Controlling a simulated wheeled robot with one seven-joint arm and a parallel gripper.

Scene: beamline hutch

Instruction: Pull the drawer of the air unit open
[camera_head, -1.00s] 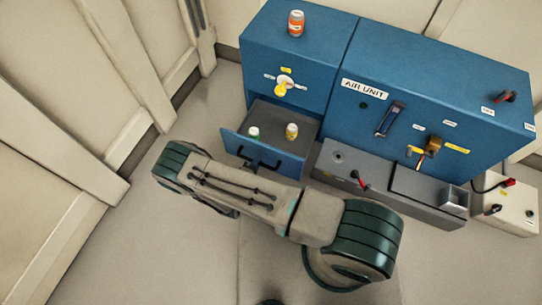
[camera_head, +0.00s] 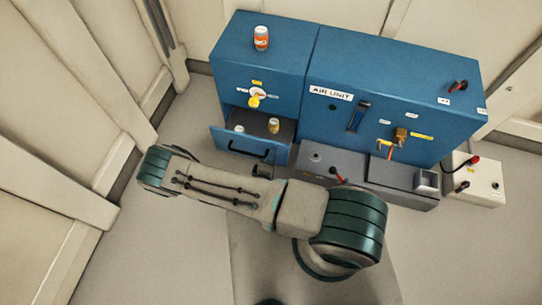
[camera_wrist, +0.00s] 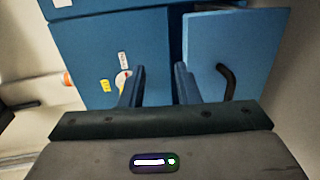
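The blue air unit (camera_head: 400,75) stands against the back wall. Its drawer (camera_head: 234,141) at the lower left is out of the cabinet, with its inside and a black bar handle (camera_head: 247,151) showing. In the wrist view the drawer front (camera_wrist: 204,50) is at the right, with the dark handle (camera_wrist: 229,82) on it. My gripper (camera_wrist: 158,86) is open, its two fingers apart with nothing between them. The handle lies outside them, to the right of the right finger.
A white-capped bottle (camera_head: 239,129) and a yellow-labelled bottle (camera_head: 273,126) are in the drawer. A yellow knob (camera_head: 255,100) sits above the drawer. A grey box (camera_head: 400,175) and a white box (camera_head: 480,185) stand at the right.

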